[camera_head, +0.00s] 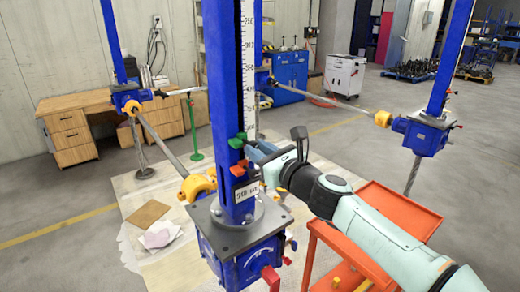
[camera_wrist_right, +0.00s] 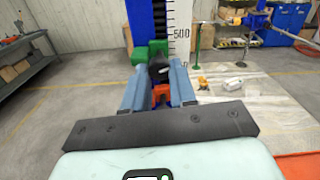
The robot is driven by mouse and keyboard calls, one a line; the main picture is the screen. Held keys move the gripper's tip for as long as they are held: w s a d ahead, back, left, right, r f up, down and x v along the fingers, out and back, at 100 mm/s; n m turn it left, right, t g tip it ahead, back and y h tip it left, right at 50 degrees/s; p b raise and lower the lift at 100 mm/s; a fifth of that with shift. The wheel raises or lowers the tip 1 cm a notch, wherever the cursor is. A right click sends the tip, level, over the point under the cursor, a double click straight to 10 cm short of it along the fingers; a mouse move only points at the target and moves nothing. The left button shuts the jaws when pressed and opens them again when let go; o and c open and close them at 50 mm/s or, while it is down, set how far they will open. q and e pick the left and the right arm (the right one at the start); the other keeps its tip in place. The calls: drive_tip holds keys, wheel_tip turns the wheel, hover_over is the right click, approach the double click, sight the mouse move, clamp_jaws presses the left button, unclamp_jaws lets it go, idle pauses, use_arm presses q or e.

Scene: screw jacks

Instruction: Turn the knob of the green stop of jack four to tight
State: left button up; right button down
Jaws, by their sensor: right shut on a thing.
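The nearest jack (camera_head: 223,80) is a blue column with a white scale on a blue gearbox. Its green stop (camera_head: 237,141) sits on the column beside the scale, and shows close up in the right wrist view (camera_wrist_right: 143,53). The stop's dark knob (camera_wrist_right: 159,69) points toward my right wrist camera. My right gripper (camera_head: 258,152) reaches in from the right, level with the green stop. Its two blue fingers (camera_wrist_right: 158,76) are shut on the knob, one on each side; the exact contact is partly hidden. My left gripper is not in view.
A red stop (camera_head: 238,170) sits just below the green one, above a label plate (camera_head: 246,191). An orange trolley (camera_head: 400,205) stands to the right under my arm. Other blue jacks (camera_head: 428,130) with connecting shafts stand around. A wooden desk (camera_head: 72,125) is back left.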

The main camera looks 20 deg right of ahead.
drive_tip(key=m, duration=0.4)
drive_tip(key=shift+m+p, duration=0.3)
idle(0.4)
drive_tip(key=c, duration=0.9)
unclamp_jaws()
drive_tip(key=shift+s, duration=0.1)
drive_tip(key=v, duration=1.3)
drive_tip(key=shift+s, duration=0.1)
